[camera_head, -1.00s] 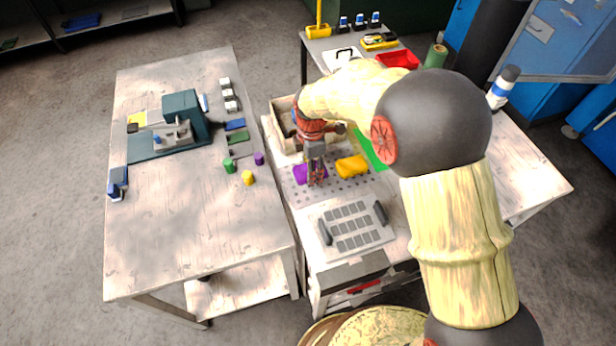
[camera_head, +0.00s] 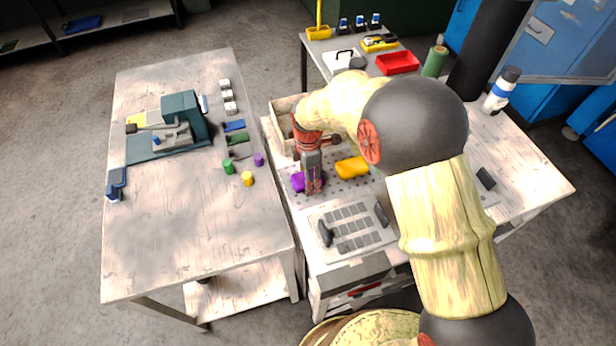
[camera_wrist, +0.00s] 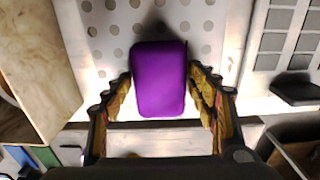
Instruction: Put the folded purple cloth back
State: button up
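The folded purple cloth (camera_head: 298,182) is on the near left part of the perforated mat (camera_head: 344,188), partly hidden behind my gripper (camera_head: 313,190). In the wrist view the purple cloth (camera_wrist: 159,82) is a rounded block between the two fingers of my gripper (camera_wrist: 160,80). The fingers are spread, one on each side of it. Their tips come very close to its sides; I cannot tell whether they touch it. A yellow folded cloth (camera_head: 352,167) lies on the mat to the right.
A wooden box (camera_head: 281,112) stands behind the mat; its wall also shows at left in the wrist view (camera_wrist: 35,65). A grey tray with handles (camera_head: 352,230) lies in front. The left table (camera_head: 180,245) holds a green press (camera_head: 182,112) and small coloured pieces. My arm covers much of the right side.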

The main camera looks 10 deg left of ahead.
jog(key=shift+o, duration=0.6)
jog(key=shift+r, duration=0.4)
notch_tip(320, 180, up, 12)
jog(key=p, duration=0.3)
jog(key=s+d+r+m+t, duration=0.1)
jog(key=s+d+r+m, duration=0.1)
jog(key=d+r+m, duration=0.45)
jog(key=s+d+r+m+t, duration=0.2)
jog(key=s+d+r+m, duration=0.4)
jog(key=s, duration=0.5)
jog(key=s+d+r+m+t, duration=0.2)
jog(key=s+d+r+m, duration=0.4)
jog(key=s+d+m, duration=0.4)
jog(key=s+d, duration=0.1)
jog(key=d, duration=0.2)
jog(key=shift+s+d+r+m+t, duration=0.2)
jog(key=shift+d+r+m+t, duration=0.1)
jog(key=shift+r+m, duration=0.1)
